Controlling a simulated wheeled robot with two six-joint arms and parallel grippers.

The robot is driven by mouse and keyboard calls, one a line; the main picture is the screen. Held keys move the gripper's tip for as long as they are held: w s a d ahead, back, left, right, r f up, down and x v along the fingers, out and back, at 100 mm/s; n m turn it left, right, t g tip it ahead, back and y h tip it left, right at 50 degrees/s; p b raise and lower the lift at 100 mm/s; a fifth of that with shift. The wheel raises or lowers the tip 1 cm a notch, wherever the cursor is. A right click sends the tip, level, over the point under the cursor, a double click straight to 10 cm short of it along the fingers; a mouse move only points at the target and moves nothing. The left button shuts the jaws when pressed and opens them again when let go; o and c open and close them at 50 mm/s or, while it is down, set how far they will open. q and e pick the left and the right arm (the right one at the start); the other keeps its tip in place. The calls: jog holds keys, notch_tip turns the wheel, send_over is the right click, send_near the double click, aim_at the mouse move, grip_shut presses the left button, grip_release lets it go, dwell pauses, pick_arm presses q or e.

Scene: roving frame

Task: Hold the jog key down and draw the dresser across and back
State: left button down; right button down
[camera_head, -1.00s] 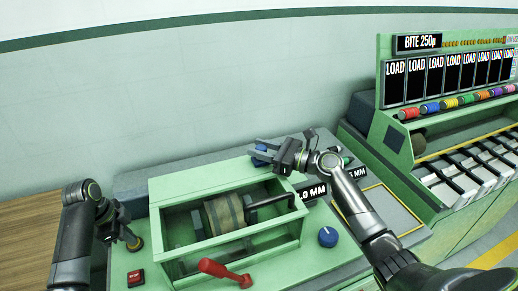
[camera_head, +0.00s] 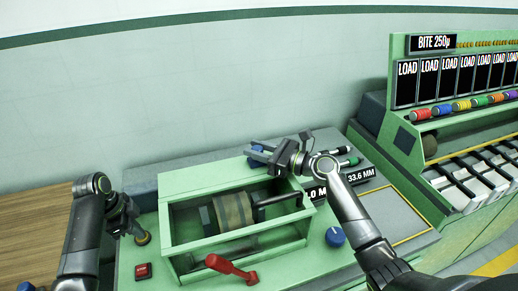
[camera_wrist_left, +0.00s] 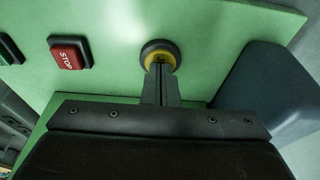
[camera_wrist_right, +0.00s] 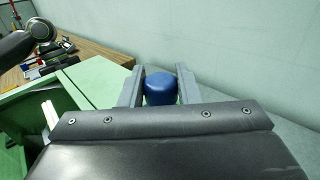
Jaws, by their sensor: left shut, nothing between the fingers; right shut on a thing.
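The jog key (camera_wrist_left: 161,48), a round button with a yellow ring and dark collar, sits on the green machine top. My left gripper (camera_wrist_left: 160,66) is shut and empty, its fingertips on the key's middle; in the head view the left gripper (camera_head: 137,231) hides part of the key (camera_head: 143,239). How far the key is pressed cannot be told. My right gripper (camera_head: 266,156) is shut on a blue knob (camera_wrist_right: 160,90), which stands between its fingers at the back of the machine. I take this knob for the dresser's handle; the dresser itself is hidden.
A green open-topped housing (camera_head: 185,207) holds a tan roller (camera_head: 233,211). A display (camera_head: 361,175) reads 33.6 MM. A green LOAD rack (camera_head: 402,141) stands right.

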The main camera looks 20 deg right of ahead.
jog(key=c, duration=1.1)
grip_release()
jog(key=shift+d, duration=0.1)
jog(key=v, duration=1.2)
jog(key=shift+o, duration=0.2)
